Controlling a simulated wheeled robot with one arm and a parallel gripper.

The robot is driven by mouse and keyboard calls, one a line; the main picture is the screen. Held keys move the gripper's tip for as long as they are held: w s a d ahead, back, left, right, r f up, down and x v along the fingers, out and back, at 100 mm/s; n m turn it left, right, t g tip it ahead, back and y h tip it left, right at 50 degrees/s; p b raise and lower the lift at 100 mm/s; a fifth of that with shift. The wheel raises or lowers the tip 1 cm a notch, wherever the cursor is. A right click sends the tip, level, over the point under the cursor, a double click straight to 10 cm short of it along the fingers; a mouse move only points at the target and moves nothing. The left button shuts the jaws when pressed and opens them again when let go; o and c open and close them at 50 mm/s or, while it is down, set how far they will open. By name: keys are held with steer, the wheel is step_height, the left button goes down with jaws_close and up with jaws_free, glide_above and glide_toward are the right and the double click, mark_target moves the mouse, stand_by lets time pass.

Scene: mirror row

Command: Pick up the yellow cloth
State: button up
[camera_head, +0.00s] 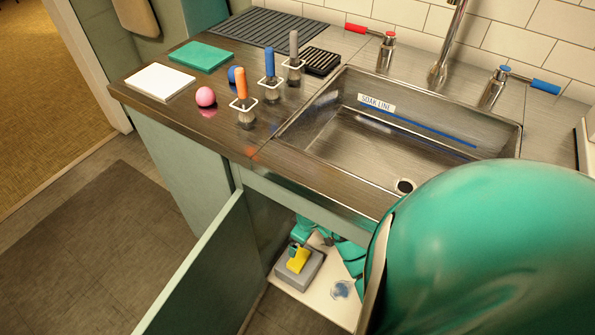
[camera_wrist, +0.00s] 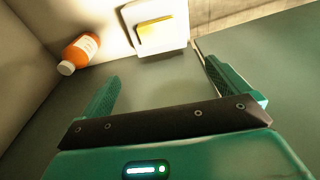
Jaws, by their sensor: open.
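The yellow cloth (camera_head: 298,261) is a small folded patch on a grey block (camera_head: 290,278) inside the open cupboard under the sink. In the wrist view the cloth (camera_wrist: 162,36) shows as a bright yellow rectangle on a pale, strongly lit block (camera_wrist: 146,14). My gripper (camera_wrist: 161,68) is open, with its teal fingers spread wide and nothing between them. The cloth lies beyond the fingertips, in line with the gap between them, and apart from them. In the head view, teal parts that look like my gripper show in the cupboard, partly hidden by the counter.
An orange bottle (camera_wrist: 80,53) with a white cap lies left of the block. The open cupboard door (camera_head: 205,265) stands at the left of the opening. The counter edge (camera_head: 300,182) is above it. Handled tools, a pink ball (camera_head: 205,97) and the sink (camera_head: 390,145) are on top.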

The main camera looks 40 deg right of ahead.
steer(key=f+b, duration=0.1)
steer(key=f, duration=0.2)
steer(key=f+b, duration=0.2)
steer(key=f, duration=0.2)
steer(key=w+f+b, duration=0.1)
steer(key=f, duration=0.3)
steer(key=shift+a+f+b, duration=0.1)
steer(key=shift+a+b, duration=0.1)
steer(key=shift+b, duration=0.15)
steer(key=shift+w+f+b, duration=0.15)
steer(key=shift+f+b, duration=0.5)
steer(key=shift+f, duration=0.9)
steer(key=shift+w+f+b, duration=0.1)
steer(key=shift+f+b, duration=0.55)
steer(key=shift+f, duration=0.85)
steer(key=shift+r, duration=0.1)
steer(key=c, duration=0.9)
